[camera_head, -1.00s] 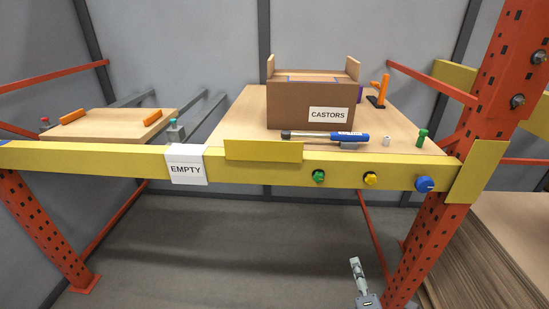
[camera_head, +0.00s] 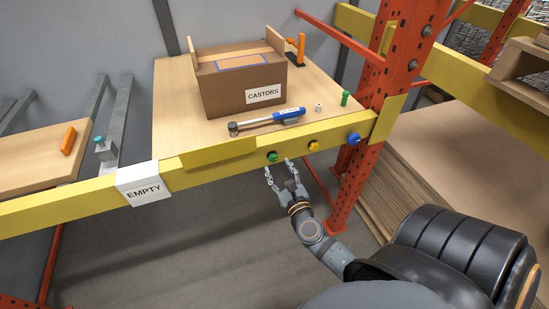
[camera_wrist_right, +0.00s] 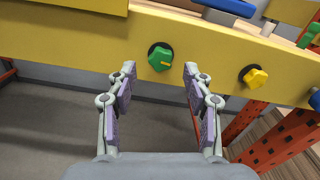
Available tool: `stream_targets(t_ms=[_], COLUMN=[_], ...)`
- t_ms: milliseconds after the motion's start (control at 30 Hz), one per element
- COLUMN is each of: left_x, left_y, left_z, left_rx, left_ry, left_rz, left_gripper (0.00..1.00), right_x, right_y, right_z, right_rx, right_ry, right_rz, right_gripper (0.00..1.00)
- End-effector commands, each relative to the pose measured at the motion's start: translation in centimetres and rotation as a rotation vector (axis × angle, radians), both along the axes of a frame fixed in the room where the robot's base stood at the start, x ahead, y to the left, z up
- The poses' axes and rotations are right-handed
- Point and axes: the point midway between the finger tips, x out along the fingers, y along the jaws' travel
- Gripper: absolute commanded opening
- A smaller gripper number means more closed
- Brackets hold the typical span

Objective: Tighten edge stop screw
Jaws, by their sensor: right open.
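A green knob-like screw (camera_head: 272,157), a yellow one (camera_head: 313,146) and a blue one (camera_head: 354,138) sit in a row on the front face of the yellow beam (camera_head: 80,197). No label shows which is the edge stop screw. My right gripper (camera_head: 279,167) is open and empty, just in front of and below the green screw. In the right wrist view the green screw (camera_wrist_right: 160,57) lies between the two fingertips, beyond them. The fingers do not visibly touch it. The yellow screw (camera_wrist_right: 253,77) is right of the fingers. My left gripper is not in view.
A blue-handled torque wrench (camera_head: 268,120) lies on the wooden shelf (camera_head: 180,125) before a CASTORS box (camera_head: 235,92). A white piece (camera_head: 318,107) and a green peg (camera_head: 345,98) are nearby. An EMPTY sign (camera_head: 144,184) hangs on the beam. A red upright (camera_head: 397,65) stands right.

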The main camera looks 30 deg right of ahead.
Motion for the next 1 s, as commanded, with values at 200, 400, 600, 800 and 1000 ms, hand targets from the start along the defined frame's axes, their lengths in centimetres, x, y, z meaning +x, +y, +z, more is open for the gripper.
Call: stream_targets(t_ms=[200,400,600,800,1000], left_x=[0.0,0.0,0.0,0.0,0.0], left_y=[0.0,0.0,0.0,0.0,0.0], left_z=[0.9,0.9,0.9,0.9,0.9], left_rx=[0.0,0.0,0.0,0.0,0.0], left_ry=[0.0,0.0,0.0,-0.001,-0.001], left_rz=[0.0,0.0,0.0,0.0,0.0], left_gripper=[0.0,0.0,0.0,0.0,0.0], right_x=[2.9,3.4,3.3,3.3,3.3], right_y=[-0.7,-0.8,-0.8,-0.8,-0.8], right_z=[0.1,-0.1,-0.1,-0.1,-0.1], right_rx=[0.002,0.002,0.002,0.003,0.003], right_ry=[-0.001,0.0,0.0,0.0,0.0], right_rz=[-0.001,0.0,0.0,0.0,0.0], right_gripper=[0.51,0.51,0.42,0.15,0.0])
